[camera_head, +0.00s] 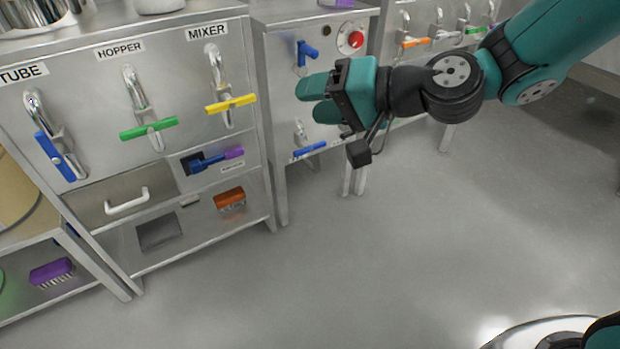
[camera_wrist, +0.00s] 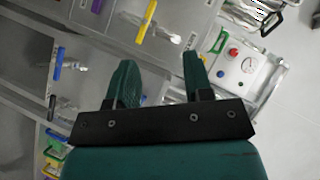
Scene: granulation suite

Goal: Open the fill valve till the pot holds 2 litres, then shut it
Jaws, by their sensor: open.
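No valve in view carries a readable fill label. A blue-handled valve (camera_head: 307,52) sits on the middle cabinet beside a red round button, and a second blue-handled valve (camera_head: 309,149) is lower on it. My gripper (camera_head: 312,99) is open and in front of that cabinet, between the two in the picture. In the wrist view its fingers (camera_wrist: 160,78) are apart with no handle clearly between them; a blue handle (camera_wrist: 58,63) and a yellow handle (camera_wrist: 148,20) show beyond. Metal vessels (camera_head: 32,14) are cut off at the top left; no water level shows.
The left cabinet has blue TUBE (camera_head: 61,157), green HOPPER (camera_head: 149,128) and yellow MIXER (camera_head: 230,104) handles. Several more handled valves (camera_head: 414,42) are at the back right. Brushes lie on lower shelves. The grey floor (camera_head: 350,260) is clear.

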